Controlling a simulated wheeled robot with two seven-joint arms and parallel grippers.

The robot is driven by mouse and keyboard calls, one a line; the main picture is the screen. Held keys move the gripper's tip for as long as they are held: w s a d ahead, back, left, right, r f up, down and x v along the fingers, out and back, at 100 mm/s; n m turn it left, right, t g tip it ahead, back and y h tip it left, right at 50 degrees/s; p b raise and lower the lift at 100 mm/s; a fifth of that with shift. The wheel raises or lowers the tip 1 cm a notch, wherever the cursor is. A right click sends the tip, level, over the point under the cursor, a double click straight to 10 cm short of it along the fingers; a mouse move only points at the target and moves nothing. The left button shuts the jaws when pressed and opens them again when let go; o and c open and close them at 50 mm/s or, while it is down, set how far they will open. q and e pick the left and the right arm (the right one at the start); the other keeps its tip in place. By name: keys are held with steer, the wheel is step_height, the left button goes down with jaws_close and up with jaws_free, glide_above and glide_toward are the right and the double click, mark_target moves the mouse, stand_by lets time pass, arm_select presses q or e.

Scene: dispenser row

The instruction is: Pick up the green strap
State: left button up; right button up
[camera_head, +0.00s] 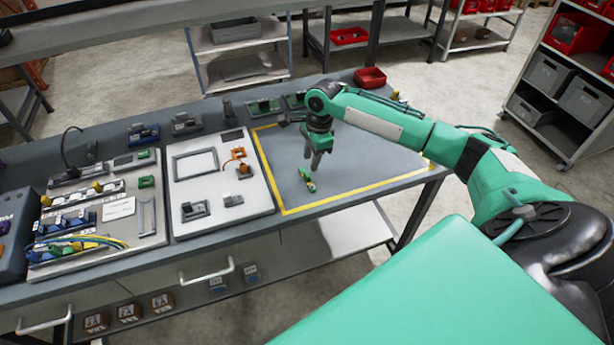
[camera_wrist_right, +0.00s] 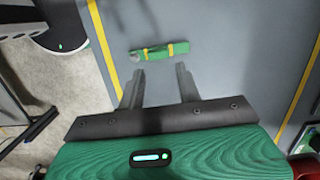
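In the right wrist view the strap (camera_wrist_right: 160,51) lies crosswise just beyond the fingertips. The two fingers of the right gripper (camera_wrist_right: 157,80) are apart with nothing between them. My left gripper is not in either view.
A white board with a grey frame and an orange part (camera_head: 238,160) lies left of the mat. Several dispensers and wired fixtures stand farther left. A red bin (camera_head: 370,77) sits at the bench's back edge. The mat around the strap is clear.

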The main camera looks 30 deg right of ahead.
mark_target(307, 174)
steer(key=f+p, duration=0.1)
steer(key=f, duration=0.1)
steer(key=a+f+p, duration=0.1)
steer(key=f, duration=0.1)
steer(key=shift+a+f, duration=0.1)
steer(key=shift+f, duration=0.55)
steer(key=c, duration=0.7)
steer(key=shift+r, duration=0.15)
step_height(307, 174, up, 20)
steer(key=b, duration=0.4)
steer(key=shift+r+p, duration=0.9)
steer(key=shift+p, duration=0.85)
